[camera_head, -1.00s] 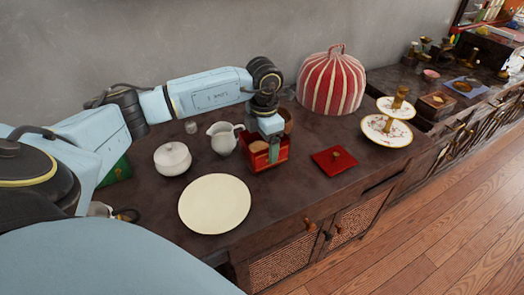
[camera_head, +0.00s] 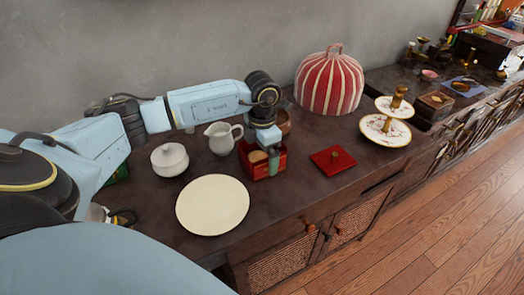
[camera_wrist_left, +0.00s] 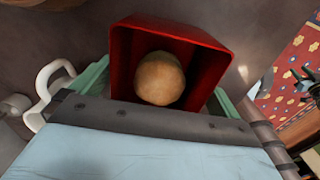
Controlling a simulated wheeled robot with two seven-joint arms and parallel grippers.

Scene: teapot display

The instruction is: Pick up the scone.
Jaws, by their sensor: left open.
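The scone (camera_wrist_left: 160,78) is a round, golden-brown piece inside an open red box (camera_wrist_left: 203,50) in the left wrist view. In the head view the red box (camera_head: 266,171) stands on the dark sideboard, and a little of the scone (camera_head: 257,157) shows over its rim. My left gripper (camera_head: 267,158) is over the box, pointing down and open. In the wrist view its green fingers show at the left and right of the box, with the scone between them; I cannot tell how deep they reach. My right gripper is not in view.
A flat red lid (camera_head: 333,160) lies to the right. A striped red cover (camera_head: 329,82) and a tiered stand (camera_head: 386,129) are behind and right.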

